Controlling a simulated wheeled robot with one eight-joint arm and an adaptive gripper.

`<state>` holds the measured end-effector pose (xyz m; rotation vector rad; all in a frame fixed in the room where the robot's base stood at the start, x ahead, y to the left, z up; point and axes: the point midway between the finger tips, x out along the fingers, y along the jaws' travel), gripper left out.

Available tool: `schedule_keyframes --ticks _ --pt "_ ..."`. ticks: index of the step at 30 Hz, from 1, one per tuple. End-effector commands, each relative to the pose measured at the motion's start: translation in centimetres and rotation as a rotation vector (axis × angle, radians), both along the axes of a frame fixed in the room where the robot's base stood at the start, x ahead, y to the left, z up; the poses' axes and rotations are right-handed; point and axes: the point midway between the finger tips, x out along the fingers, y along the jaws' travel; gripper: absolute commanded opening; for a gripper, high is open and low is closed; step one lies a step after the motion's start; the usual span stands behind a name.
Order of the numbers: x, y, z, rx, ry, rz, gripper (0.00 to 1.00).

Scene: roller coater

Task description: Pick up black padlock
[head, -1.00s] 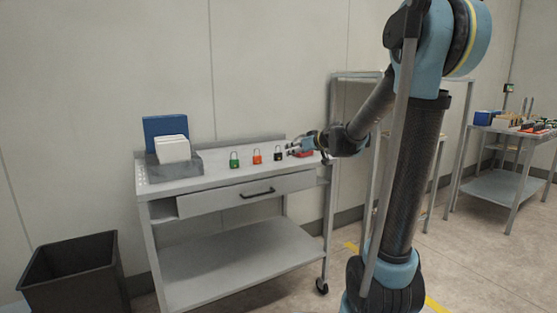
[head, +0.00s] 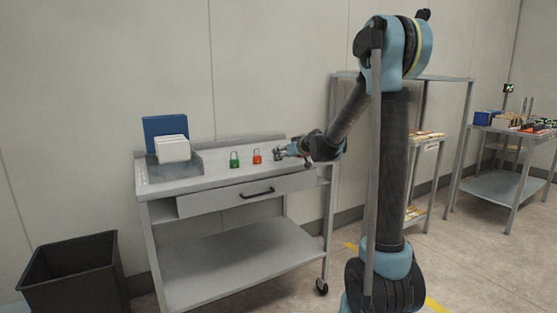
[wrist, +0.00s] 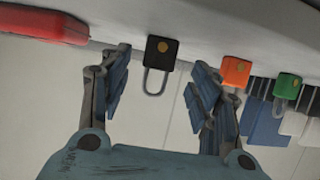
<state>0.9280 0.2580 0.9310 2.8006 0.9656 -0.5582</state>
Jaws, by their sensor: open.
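The black padlock (wrist: 161,54) has a grey shackle and a brass-coloured keyhole disc. In the wrist view, which looks upside down, it sits on the cart top between the spread fingers of my gripper (wrist: 163,66). The gripper is open, with a gap showing on both sides of the padlock.
An orange padlock (head: 257,156) and a green padlock (head: 234,159) stand in the same row to the left. A red object (wrist: 45,25) lies on the other side. A grey holder (head: 180,170) with blue and white items stands at the cart's left end. A black bin (head: 70,275) is on the floor.

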Motion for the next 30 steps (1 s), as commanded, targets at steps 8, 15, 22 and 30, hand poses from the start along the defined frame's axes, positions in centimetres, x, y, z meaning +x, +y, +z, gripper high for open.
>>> schedule_keyframes --ticks 8,15,22,30 --pt "1.8 1.2 -0.7 0.000 0.000 0.001 0.57" --pt "3.6 2.6 -1.6 0.001 0.000 0.002 0.57" --pt "4.0 2.9 -1.8 0.000 0.000 0.000 0.57" --pt "4.0 2.9 -1.8 0.000 0.000 0.001 0.25"
